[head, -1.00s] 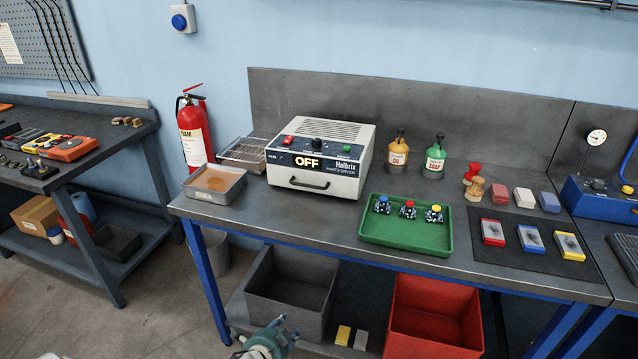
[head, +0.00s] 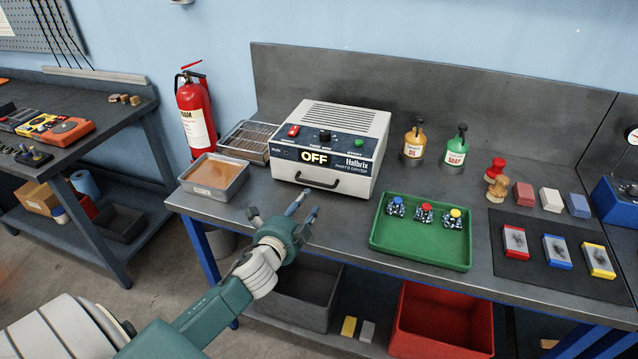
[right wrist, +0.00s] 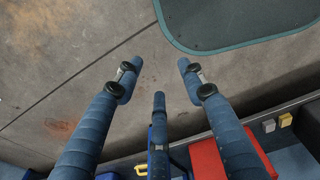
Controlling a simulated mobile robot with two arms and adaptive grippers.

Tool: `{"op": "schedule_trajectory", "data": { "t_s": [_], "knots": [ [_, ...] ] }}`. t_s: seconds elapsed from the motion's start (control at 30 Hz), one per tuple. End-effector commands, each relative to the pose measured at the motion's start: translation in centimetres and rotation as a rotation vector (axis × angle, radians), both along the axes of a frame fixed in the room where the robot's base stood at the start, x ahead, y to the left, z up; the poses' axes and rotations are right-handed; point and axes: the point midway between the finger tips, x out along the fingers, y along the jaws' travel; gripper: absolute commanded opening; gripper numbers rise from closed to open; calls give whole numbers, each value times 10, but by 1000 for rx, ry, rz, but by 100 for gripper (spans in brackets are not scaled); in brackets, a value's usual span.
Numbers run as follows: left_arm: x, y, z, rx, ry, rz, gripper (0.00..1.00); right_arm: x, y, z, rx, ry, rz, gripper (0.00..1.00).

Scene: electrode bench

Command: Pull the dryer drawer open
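The white dryer (head: 330,150) stands on the grey bench, its display reading OFF. Its drawer front (head: 318,180) with a dark bar handle (head: 317,182) is low on the front face and looks shut. My left gripper (head: 285,210) is in front of the bench's front edge, below and left of the handle, apart from it. Its fingers are spread with nothing between them. In the right wrist view my right gripper (right wrist: 158,80) is open and empty, with bare floor beyond its fingers. The right gripper does not show in the head view.
A tray of brown liquid (head: 214,176) and a wire rack (head: 246,142) are left of the dryer. A green tray (head: 420,252) with small parts lies to the right. A grey bin (head: 295,290) and a red bin (head: 440,320) sit below the bench.

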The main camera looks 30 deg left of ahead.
Motion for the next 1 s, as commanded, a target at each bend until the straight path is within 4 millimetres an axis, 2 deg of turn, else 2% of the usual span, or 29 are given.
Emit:
{"op": "schedule_trajectory", "data": {
  "t_s": [0.1,0.3,0.4,0.53,0.77,1.0],
  "knots": [
    [17,4,-2,-1,0,1,35,-5,10,4,11,7,0,40],
    [53,12,-10,-3,-1,2,35,-53,3,6,0,77,2,40],
    [69,16,-14,-3,-1,1,35,-65,-1,7,-5,92,3,40],
    [84,20,-18,-2,1,1,35,-57,-3,8,-7,81,4,40],
    [96,22,-22,-2,0,-1,35,-22,-3,11,-4,29,1,40],
    [96,22,-22,-2,0,-1,35,-26,-4,11,-6,38,-2,40]
  ]
}}
